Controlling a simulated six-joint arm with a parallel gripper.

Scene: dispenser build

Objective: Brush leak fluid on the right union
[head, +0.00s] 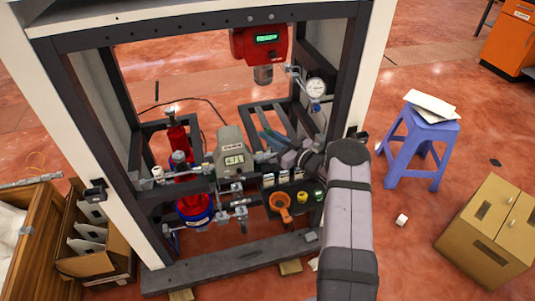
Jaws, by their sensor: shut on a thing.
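The grey meter (230,152) with a small display sits in the middle of the dispenser frame, with pipework on both sides. A metal fitting (264,157), seemingly the right union, shows just right of the meter. My arm reaches in from the lower right, and my gripper (285,158) is at its left end, close to that fitting. It is shut on a small item too small and dark to identify; I cannot tell whether this is the brush or whether it touches the fitting. An orange round cup with a handle (281,201) and small yellow and green-topped containers (302,197) stand below my gripper.
A red unit with a green display (260,41) hangs above. A pressure gauge (316,87) is at the frame's upper right. Frame posts (341,80) border the opening. A purple stool (420,135), a cardboard box (490,235) and a wooden crate (35,225) stand outside.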

